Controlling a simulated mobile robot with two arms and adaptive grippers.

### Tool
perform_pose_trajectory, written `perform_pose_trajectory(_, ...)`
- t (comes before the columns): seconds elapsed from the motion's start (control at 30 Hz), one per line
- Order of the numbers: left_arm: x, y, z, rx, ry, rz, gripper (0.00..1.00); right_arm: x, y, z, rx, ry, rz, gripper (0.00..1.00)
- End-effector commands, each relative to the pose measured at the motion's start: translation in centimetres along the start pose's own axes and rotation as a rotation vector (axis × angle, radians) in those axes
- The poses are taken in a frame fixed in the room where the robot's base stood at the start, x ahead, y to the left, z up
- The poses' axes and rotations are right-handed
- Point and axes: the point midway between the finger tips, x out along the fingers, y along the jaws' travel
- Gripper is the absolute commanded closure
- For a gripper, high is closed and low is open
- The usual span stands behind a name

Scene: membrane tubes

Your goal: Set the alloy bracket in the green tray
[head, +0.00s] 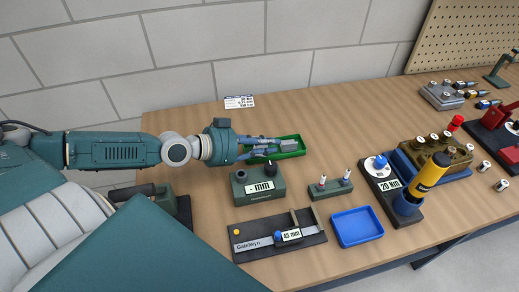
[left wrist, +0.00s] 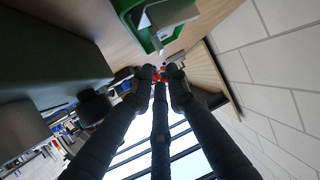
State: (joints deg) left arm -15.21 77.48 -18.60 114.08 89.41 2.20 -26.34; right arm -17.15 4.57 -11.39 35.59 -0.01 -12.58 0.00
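The green tray (head: 297,152) lies on the bench behind the grey-green instrument boxes; its corner also shows at the top of the left wrist view (left wrist: 127,8). A small grey metal piece, which looks like the alloy bracket (head: 289,145), appears within the tray's outline; in the left wrist view a pale grey part of it (left wrist: 172,12) shows against the green. My left gripper (head: 268,147) is at the tray's left end, its fingers pointing right. The fingers look spread, with nothing clearly between them. My right gripper is not in view.
An instrument box (head: 258,188) with a "- mm" display stands just in front of my left gripper. A caliper gauge (head: 280,238), a small two-post block (head: 329,188) and a blue tray (head: 357,227) lie nearer. Torque tools (head: 428,175) stand at right. Bench right of the green tray is clear.

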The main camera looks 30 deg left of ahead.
Motion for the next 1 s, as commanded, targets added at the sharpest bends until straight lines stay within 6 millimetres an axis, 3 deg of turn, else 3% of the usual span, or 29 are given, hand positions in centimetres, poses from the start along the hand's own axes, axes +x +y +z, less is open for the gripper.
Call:
perform_pose_trajectory(0.03,-0.4,0.2,0.4,0.006,-0.007,0.005,0.85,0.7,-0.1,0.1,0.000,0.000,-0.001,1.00)
perform_pose_trajectory(0.4,-2.8,-0.1,0.2,0.004,-0.005,-0.003,0.85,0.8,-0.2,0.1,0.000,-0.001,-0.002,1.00)
perform_pose_trajectory(1.0,-3.2,0.1,-0.1,0.000,0.001,0.002,0.85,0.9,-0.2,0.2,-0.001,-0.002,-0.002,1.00)
